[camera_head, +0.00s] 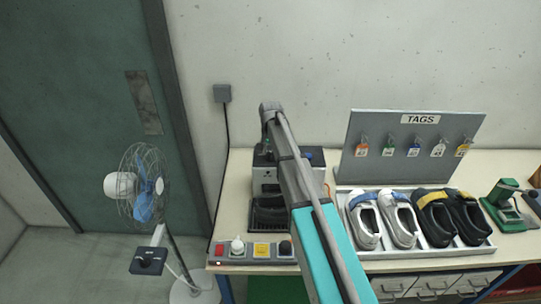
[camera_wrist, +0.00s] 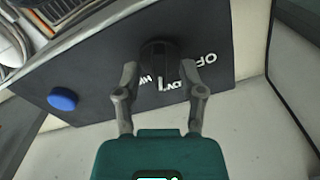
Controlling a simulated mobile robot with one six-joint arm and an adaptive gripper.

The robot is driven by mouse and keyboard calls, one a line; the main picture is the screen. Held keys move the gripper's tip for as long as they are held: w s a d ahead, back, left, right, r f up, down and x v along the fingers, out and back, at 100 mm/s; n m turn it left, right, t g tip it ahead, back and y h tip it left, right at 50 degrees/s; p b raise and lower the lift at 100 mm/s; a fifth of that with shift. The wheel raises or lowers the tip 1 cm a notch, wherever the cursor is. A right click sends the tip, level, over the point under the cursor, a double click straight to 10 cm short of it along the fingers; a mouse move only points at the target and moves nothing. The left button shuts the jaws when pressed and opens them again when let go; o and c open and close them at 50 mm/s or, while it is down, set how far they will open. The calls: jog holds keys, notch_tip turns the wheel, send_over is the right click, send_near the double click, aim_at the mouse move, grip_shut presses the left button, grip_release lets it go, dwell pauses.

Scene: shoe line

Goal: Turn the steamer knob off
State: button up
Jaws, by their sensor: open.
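The steamer (camera_head: 266,176) is a grey box with a dark top, standing at the left end of the bench and partly hidden by my arm. In the wrist view its dark control panel (camera_wrist: 95,92) carries a black round knob (camera_wrist: 157,52) with white lettering around it: OFF, LOW and HI. A blue button (camera_wrist: 63,99) sits to the left on the same panel. My gripper (camera_wrist: 158,68) is open, with one finger on each side of the knob. I cannot tell whether the fingers touch it or which label the knob points to. My arm hides the knob in the head view.
A shoe tray (camera_head: 375,252) with two pairs of shoes lies right of my arm, before a TAGS board (camera_head: 361,170). A button strip (camera_head: 262,262) runs along the bench's front left edge. A fan (camera_head: 141,186) stands left on the floor.

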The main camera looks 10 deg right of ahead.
dwell(0.3)
grip_shut()
jog(key=shift+n, duration=0.4)
jog(key=n, duration=1.1)
jog(key=shift+n, duration=2.2)
